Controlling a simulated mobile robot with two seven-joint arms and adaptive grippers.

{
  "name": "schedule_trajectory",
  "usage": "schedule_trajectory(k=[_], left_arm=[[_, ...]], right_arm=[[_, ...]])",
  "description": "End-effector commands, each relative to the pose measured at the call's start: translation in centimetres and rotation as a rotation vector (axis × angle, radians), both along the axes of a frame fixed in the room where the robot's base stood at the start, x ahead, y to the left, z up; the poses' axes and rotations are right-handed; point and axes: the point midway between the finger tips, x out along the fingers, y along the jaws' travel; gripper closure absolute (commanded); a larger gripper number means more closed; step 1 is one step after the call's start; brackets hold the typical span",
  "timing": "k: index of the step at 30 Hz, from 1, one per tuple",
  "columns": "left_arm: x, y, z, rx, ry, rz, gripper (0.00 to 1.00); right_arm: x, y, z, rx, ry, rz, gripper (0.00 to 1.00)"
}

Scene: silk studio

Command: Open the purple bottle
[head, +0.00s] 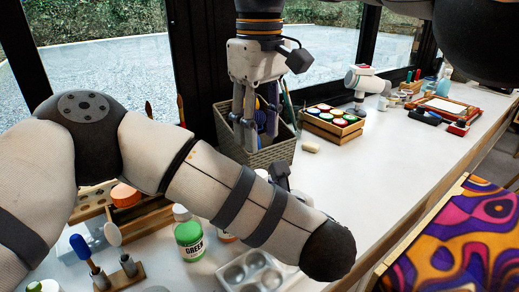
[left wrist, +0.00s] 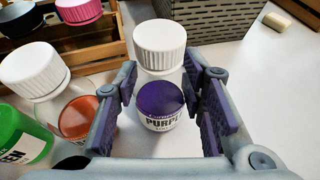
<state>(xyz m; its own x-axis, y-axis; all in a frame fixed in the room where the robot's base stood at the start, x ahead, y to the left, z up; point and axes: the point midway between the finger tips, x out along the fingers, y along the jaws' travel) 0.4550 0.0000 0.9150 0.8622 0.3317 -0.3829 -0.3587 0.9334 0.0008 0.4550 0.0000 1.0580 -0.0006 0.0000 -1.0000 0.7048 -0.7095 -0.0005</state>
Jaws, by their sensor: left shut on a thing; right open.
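The purple bottle (left wrist: 161,110) stands upright between my left gripper's fingers in the left wrist view, its white ridged cap (left wrist: 160,40) on. My left gripper (left wrist: 165,110) is shut on it, with purple pads on either side; their exact contact is hard to see. My right gripper (head: 256,132) points down, open and empty, in front of or over the grey basket.
A green bottle (head: 189,238) and an orange-red one (left wrist: 80,122) stand close left of the purple bottle. The grey basket (head: 270,154) holds brushes. A paint-cup rack (head: 330,130), metal palette (head: 250,272) and brush stand (head: 120,276) lie around. The table's right-middle (head: 390,165) is clear.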

Motion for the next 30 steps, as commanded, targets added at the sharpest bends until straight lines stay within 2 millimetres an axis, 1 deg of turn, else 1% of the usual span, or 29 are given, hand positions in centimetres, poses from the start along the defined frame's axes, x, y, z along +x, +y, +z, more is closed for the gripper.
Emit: schedule_trajectory(k=[1, 2, 3, 5, 6, 8, 9, 11, 12, 15, 18, 21, 25, 28, 30], left_arm=[[0.0, 0.0, 0.0, 0.000, 0.000, 0.000, 1.00], [0.0, 0.0, 0.0, 0.000, 0.000, 0.000, 1.00], [0.0, 0.0, 0.0, 0.000, 0.000, 0.000, 1.00], [0.0, 0.0, 0.0, 0.000, 0.000, 0.000, 1.00], [0.0, 0.0, 0.0, 0.000, 0.000, 0.000, 1.00], [0.0, 0.0, 0.0, 0.000, 0.000, 0.000, 1.00], [0.0, 0.0, 0.0, 0.000, 0.000, 0.000, 1.00], [0.0, 0.0, 0.0, 0.000, -0.001, 0.000, 1.00], [0.0, 0.0, 0.0, 0.000, -0.001, 0.000, 1.00], [0.0, 0.0, 0.0, 0.000, -0.001, 0.000, 1.00], [0.0, 0.0, 0.0, 0.000, -0.001, 0.000, 1.00], [0.0, 0.0, 0.0, 0.000, -0.001, 0.000, 1.00], [0.0, 0.0, 0.0, 0.000, -0.001, 0.000, 1.00], [0.0, 0.0, 0.0, 0.000, -0.001, 0.000, 1.00], [0.0, 0.0, 0.0, 0.000, 0.000, 0.000, 1.00]], right_arm=[[0.0, 0.0, 0.0, 0.000, 0.000, -0.162, 0.59], [0.0, 0.0, 0.0, 0.000, 0.000, -0.277, 0.59], [0.0, 0.0, 0.0, 0.000, 0.000, -0.430, 0.59], [0.0, 0.0, 0.0, 0.000, -0.001, -0.659, 0.59], [0.0, 0.0, 0.0, 0.000, -0.001, -0.812, 0.59], [0.0, 0.0, 0.0, 0.000, -0.001, -1.041, 0.59], [0.0, 0.0, 0.0, -0.001, -0.001, -1.195, 0.59], [0.0, 0.0, 0.0, -0.001, -0.001, -1.424, 0.59], [0.0, 0.0, 0.0, 0.000, -0.001, -1.575, 0.59], [0.0, 0.0, 0.0, -0.001, -0.001, -1.924, 0.59], [0.0, 0.0, 0.0, 0.000, 0.000, -2.202, 0.59], [0.0, 0.0, 0.0, 0.000, 0.000, -2.389, 0.59], [0.0, 0.0, -0.3, -0.001, 0.001, -2.499, 0.59], [0.0, 0.0, -1.7, -0.007, -0.001, -2.514, 0.59], [-0.1, 0.0, -3.1, -0.008, 0.002, -2.512, 0.59]])
